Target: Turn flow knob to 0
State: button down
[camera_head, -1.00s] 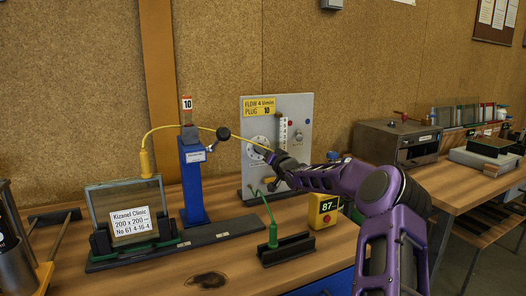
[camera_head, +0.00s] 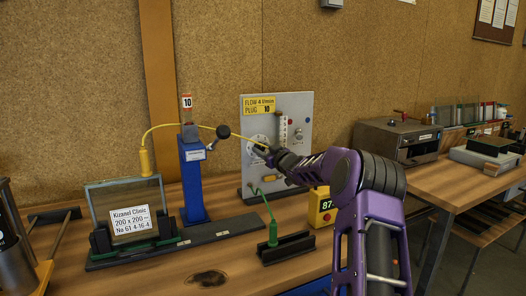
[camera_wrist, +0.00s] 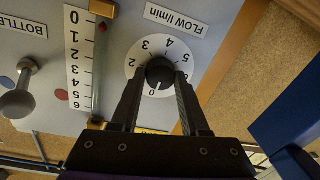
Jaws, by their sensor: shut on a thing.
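The flow knob is a black round knob (camera_wrist: 160,71) on a white numbered dial (camera_wrist: 140,58) marked FLOW l/min. The dial (camera_head: 256,141) is on the grey panel (camera_head: 300,106) in the head view. My gripper (camera_wrist: 160,76) is shut on the knob, one finger on each side. The wrist view shows the panel upside down. A white mark on the knob's lower edge points about at the 0. In the head view my gripper (camera_head: 270,154) hides part of the dial and the knob.
A float tube (camera_wrist: 99,65) with a 0 to 6 scale stands beside the dial, a red float near its 0 end. A grey knob (camera_wrist: 17,102) sticks out farther left.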

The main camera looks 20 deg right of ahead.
jog(key=shift+n, duration=0.3)
jog(key=shift+c, duration=2)
grip_release()
jog(key=shift+s, duration=0.1)
jog(key=s+d, duration=0.1)
jog(key=s, duration=1.6)
jog(key=shift+d, duration=0.35)
